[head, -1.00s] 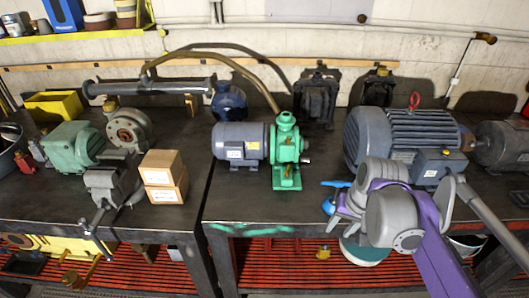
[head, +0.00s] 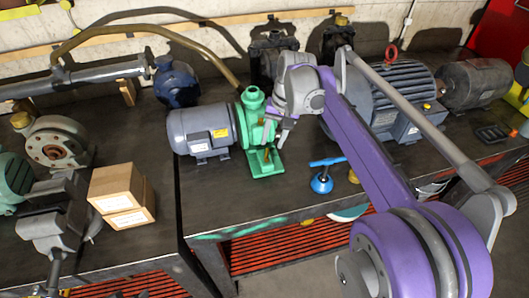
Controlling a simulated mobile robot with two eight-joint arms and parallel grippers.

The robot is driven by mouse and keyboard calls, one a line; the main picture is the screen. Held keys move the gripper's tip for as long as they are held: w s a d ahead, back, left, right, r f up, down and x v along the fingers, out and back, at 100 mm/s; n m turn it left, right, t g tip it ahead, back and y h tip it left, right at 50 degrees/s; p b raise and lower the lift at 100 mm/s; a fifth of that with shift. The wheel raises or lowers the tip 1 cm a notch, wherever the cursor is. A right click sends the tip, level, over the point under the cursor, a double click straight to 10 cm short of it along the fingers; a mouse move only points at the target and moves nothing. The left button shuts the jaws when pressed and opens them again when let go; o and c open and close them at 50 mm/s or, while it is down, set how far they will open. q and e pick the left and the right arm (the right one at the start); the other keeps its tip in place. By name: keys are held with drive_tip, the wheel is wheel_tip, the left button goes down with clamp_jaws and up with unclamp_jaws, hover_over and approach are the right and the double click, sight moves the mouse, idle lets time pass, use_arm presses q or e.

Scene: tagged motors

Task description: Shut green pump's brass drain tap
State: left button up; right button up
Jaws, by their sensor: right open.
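The green pump (head: 252,106) stands on the bench on a green foot, coupled to a grey-blue motor (head: 199,132) on its left. Small orange-brown parts show low on the pump's right side. They may belong to the brass drain tap, but the tap and its lever position are too small and too covered to tell. My right gripper (head: 278,131) is open at the pump's right side, its fingers pointing down and left. It overlaps the pump in the picture, and I cannot tell whether it touches. My left gripper is out of view.
A blue-handled part (head: 322,181) stands on the bench right of the pump. A large blue-grey motor (head: 399,85) is behind my right arm. Two cardboard boxes (head: 122,196) and a vise (head: 50,225) are at left.

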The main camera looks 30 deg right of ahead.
sight(266, 156)
drive_tip(key=f, duration=0.5)
drive_tip(key=w+a+f, duration=0.1)
drive_tip(key=f, duration=0.1)
drive_tip(key=shift+w+a+f, duration=0.1)
drive_tip(key=shift+f, duration=0.1)
clamp_jaws()
